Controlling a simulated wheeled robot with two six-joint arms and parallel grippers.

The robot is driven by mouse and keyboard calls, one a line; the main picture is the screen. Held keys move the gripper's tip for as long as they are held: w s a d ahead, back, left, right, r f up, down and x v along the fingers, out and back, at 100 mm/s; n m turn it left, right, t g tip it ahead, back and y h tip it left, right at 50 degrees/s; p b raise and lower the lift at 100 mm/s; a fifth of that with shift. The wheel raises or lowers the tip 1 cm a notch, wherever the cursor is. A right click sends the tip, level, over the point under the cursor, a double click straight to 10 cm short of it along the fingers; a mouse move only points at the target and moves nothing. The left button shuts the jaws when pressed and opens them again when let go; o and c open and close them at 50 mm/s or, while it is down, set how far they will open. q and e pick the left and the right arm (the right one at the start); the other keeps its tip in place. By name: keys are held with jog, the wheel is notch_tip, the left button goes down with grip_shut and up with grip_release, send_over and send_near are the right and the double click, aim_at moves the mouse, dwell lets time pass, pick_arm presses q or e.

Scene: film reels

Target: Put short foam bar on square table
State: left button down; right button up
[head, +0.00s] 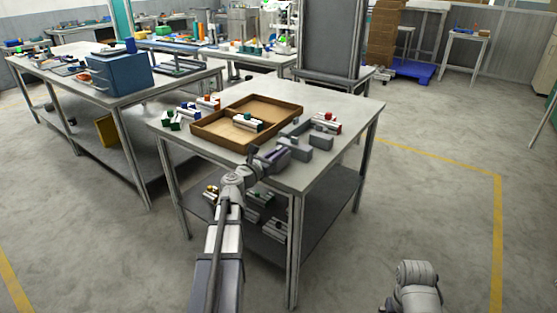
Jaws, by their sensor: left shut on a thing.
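The square table (340,100) stands in front of me, with a pale top and a lower shelf. My left gripper (293,146) reaches over its near edge and is shut on a small grey piece, which I take to be the short foam bar. The gripper and nearby grey blocks hide much of it, so its outline is unclear. I cannot tell whether it touches the top. My right arm shows only as a grey link at the bottom right; its gripper is not in view.
A shallow wooden tray (205,136) lies on the table, with small items inside. Grey blocks (321,141) and coloured pieces (326,121) crowd beside the gripper. The back right of the top looks clear. A blue box (118,76) sits on the left bench.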

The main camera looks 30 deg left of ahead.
pick_arm(q)
jog(key=shift+f, duration=0.15)
jog(key=shift+f, duration=0.1)
jog(key=shift+f, duration=0.15)
jog(key=c, duration=0.9)
grip_release()
jog(key=shift+r, duration=0.3)
jog(key=s+a, duration=0.1)
jog(key=s, duration=1.1)
